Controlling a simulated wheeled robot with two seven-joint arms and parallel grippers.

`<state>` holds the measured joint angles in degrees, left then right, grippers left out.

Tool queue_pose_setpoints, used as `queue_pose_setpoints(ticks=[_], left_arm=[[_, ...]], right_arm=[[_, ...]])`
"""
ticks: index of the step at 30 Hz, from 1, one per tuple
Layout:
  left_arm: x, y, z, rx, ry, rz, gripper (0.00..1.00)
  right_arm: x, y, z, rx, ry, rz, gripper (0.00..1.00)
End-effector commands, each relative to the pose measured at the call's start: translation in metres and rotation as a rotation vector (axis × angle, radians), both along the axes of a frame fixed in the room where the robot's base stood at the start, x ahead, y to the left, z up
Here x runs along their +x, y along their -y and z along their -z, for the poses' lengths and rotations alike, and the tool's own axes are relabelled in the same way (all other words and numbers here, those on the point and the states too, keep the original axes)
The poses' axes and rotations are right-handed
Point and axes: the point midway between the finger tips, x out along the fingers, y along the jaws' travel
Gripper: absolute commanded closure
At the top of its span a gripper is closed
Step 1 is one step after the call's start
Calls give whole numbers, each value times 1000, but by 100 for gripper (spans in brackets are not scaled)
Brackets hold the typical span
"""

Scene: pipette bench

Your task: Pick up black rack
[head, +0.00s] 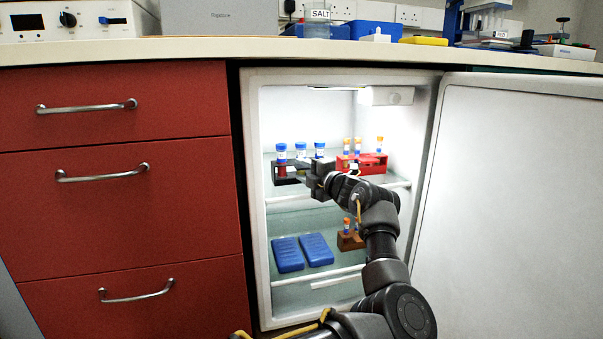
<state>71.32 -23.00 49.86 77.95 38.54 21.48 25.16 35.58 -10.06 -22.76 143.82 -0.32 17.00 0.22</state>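The black rack (283,180) stands on the upper glass shelf inside the open fridge, at the left. Blue-capped tubes (281,151) stand upright in and just behind its area. My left gripper (314,182) is inside the fridge at the rack's right end, overlapping it in the head view. Its fingers are dark against the dark rack, so I cannot tell whether they touch it or how far apart they are. The gripper hides the rack's right part. My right gripper is not in view.
A red rack (373,163) with orange-capped tubes stands just right of my gripper. Blue cases (288,254) and a brown tube block (350,241) are on the lower shelf. The fridge door (520,210) stands open at right; red drawers (115,190) are at left.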

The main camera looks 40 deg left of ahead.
Motion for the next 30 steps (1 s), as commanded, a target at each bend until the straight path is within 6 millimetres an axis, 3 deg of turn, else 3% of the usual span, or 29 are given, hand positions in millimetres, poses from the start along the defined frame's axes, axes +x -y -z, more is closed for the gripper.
queue_pose_setpoints(ticks=[8,12,21,30], left_arm=[[8,-22,-1,-3,3,-1,64],[11,-39,1,0,1,-2,64],[12,-43,0,0,0,0,64],[12,-43,0,0,0,-1,100]], right_arm=[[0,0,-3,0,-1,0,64],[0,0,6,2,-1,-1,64],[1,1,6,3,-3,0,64],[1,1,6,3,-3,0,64]])
